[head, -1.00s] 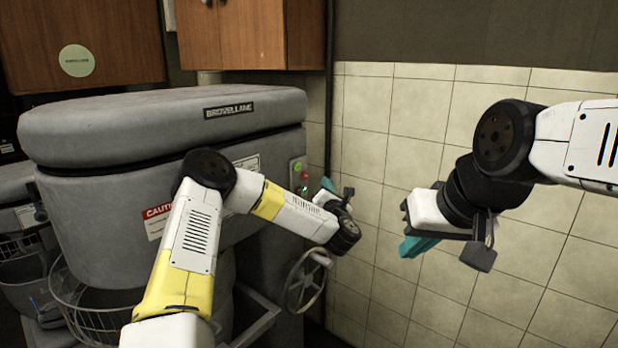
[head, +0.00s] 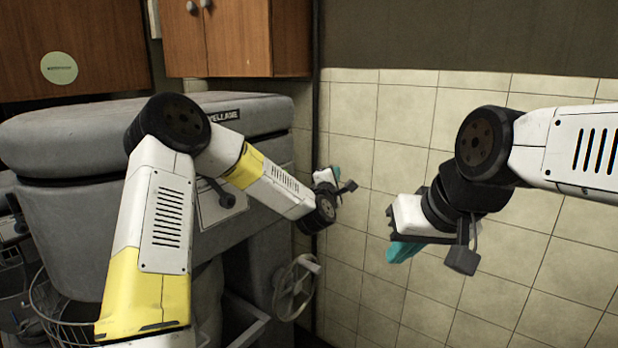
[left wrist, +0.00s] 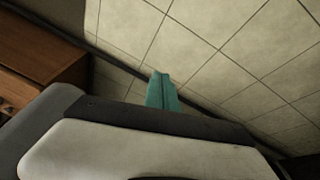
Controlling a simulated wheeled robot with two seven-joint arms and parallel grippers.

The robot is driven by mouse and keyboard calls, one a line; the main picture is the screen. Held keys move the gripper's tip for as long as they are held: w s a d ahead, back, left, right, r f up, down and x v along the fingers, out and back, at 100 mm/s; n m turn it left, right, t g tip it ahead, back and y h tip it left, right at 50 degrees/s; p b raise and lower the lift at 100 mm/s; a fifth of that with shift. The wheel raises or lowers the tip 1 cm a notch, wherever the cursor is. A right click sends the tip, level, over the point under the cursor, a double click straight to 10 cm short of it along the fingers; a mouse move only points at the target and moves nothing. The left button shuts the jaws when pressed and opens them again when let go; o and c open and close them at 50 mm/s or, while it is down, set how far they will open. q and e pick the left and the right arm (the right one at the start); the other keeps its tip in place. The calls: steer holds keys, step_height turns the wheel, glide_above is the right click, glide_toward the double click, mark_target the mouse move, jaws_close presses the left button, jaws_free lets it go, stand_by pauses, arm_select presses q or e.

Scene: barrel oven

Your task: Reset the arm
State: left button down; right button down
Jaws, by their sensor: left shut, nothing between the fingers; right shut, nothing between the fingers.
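My left arm comes in from the left and bends over in front of the barrel oven (head: 70,215), a big grey machine with a closed lid. My left gripper (head: 335,174) is to the right of the oven, in front of the tiled wall. Its teal fingers are shut and empty; they also show in the left wrist view (left wrist: 161,92), pointing at the tiles. My right gripper (head: 402,250) hangs at centre right with its teal fingers shut and nothing held. It is apart from the oven and from the left gripper.
A handwheel (head: 296,288) sticks out at the oven's lower right. A wire basket (head: 55,318) is at the lower left. Wooden cabinets (head: 240,38) hang above the oven. The tiled wall (head: 365,130) stands behind both grippers; free air lies between them.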

arm_select(q)
steer(key=s+a+r+m+g, duration=0.3)
steer(key=s+a+m+g, duration=0.15)
steer(key=s+m, duration=0.35)
steer(key=s+a+r+m+g, duration=0.25)
steer(key=s+a+m, duration=0.35)
steer(key=s, duration=0.5)
steer(key=s+a+f+m+g+y, duration=0.1)
steer(key=s+a, duration=0.4)
steer(key=s, duration=0.7)
steer(key=s+a+f+m+g+y, duration=0.1)
steer(key=s+a+f+m+g, duration=0.1)
steer(key=s+a, duration=0.4)
steer(key=s+m+g, duration=0.1)
steer(key=s+m, duration=0.1)
steer(key=s, duration=0.3)
steer(key=shift+s+g+y, duration=0.3)
steer(key=shift+s+g, duration=0.05)
steer(key=shift+g, duration=0.05)
steer(key=c, duration=2.1)
jaws_free()
